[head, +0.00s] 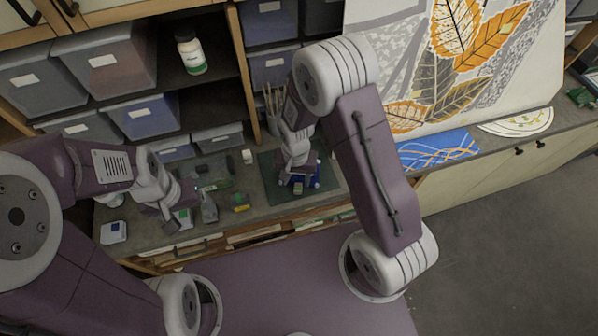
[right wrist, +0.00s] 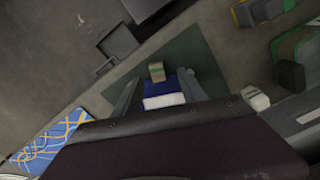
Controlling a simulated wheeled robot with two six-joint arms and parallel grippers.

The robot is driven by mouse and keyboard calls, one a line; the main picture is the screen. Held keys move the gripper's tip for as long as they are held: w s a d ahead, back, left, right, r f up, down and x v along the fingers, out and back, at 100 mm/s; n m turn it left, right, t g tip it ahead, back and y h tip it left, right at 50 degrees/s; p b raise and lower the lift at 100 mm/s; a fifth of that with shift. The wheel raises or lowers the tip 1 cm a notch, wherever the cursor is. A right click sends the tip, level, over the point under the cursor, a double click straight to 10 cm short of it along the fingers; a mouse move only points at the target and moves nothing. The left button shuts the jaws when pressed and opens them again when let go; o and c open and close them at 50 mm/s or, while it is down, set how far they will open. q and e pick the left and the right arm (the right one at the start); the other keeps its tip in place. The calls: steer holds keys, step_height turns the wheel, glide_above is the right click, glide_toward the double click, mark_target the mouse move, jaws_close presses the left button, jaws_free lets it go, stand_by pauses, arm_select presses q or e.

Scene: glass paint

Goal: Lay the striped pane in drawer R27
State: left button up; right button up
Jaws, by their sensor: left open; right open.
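A blue pane with orange and white curving lines (head: 438,149) lies on the counter to the right of my right arm. It also shows at the lower left of the right wrist view (right wrist: 52,141). I cannot tell if it is the striped pane. My right gripper (head: 298,186) is open over a dark green mat (head: 328,172). In the right wrist view, a blue and white object (right wrist: 163,94) and a small green and tan block (right wrist: 157,71) show between its fingers. My left gripper (head: 178,222) is open near the counter's front left. I cannot read R27 on any drawer.
Wooden slots or drawers with thin sheets (head: 262,237) run along the counter front. A large leaf-patterned panel (head: 400,70) leans at the back right. Small tools and blocks lie between the grippers.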

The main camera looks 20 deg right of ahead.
mark_target(298, 190)
steer(key=shift+s+d+f+p, duration=0.15)
steer(key=shift+s+f+p, duration=0.15)
steer(key=shift+f+p, duration=0.2)
steer(key=shift+s+d+f+p, duration=0.1)
steer(key=shift+s+f+p, duration=0.25)
steer(key=shift+f, duration=0.15)
step_height(298, 190, down, 2)
steer(key=shift+w+f, duration=0.15)
steer(key=shift+f, duration=0.05)
steer(key=shift+w+a+f, duration=0.1)
steer(key=shift+w+f, duration=0.15)
steer(key=shift+f, duration=0.05)
steer(key=shift+s+r, duration=0.1)
steer(key=shift+s, duration=0.1)
jaws_close()
steer(key=shift+w, duration=0.15)
